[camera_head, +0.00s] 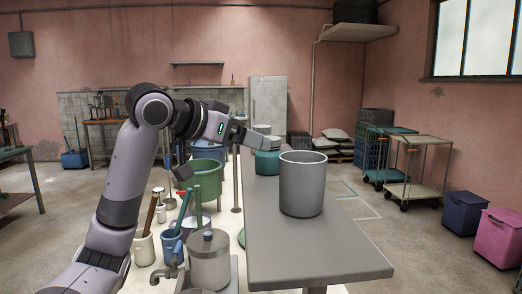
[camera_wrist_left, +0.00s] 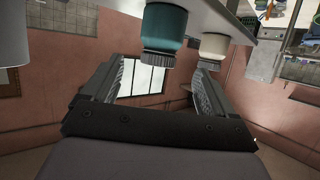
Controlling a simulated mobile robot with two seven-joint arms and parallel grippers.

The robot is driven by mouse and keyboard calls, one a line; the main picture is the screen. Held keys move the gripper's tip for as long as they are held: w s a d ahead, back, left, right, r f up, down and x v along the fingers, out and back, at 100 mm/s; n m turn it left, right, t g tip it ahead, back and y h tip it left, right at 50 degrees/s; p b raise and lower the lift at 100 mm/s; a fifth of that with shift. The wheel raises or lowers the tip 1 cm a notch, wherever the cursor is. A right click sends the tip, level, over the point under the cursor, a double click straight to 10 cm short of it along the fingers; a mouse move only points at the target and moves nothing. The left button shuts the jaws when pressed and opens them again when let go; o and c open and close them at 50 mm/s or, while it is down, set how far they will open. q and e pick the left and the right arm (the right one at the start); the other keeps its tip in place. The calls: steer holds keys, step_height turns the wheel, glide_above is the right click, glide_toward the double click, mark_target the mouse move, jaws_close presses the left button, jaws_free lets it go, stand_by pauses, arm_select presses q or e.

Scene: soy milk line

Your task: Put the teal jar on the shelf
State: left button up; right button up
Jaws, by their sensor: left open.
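The teal jar (camera_head: 267,164) stands on the grey table (camera_head: 325,255), behind a large grey cylinder that hides part of it. In the left wrist view, which is upside down, the teal jar (camera_wrist_left: 163,28) shows with a ribbed dark lid. My left gripper (camera_head: 268,139) reaches over the table from the left, close to the jar's top. In the wrist view my left gripper (camera_wrist_left: 160,75) is open and empty, its fingers apart, with the jar ahead of them. Contact cannot be told. A high wall shelf (camera_head: 350,33) and a small back-wall shelf (camera_head: 197,63) are visible. My right gripper is not in view.
The grey cylinder (camera_head: 303,185) stands nearest on the table. A cream jar (camera_wrist_left: 213,47) is next to the teal one. A green tub (camera_head: 206,182) and a metal canister (camera_head: 209,262) stand left of the table. The table's front is bare. Carts (camera_head: 418,170) stand at right.

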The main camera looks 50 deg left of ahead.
arm_select(q)
steer(key=shift+v, duration=1.2)
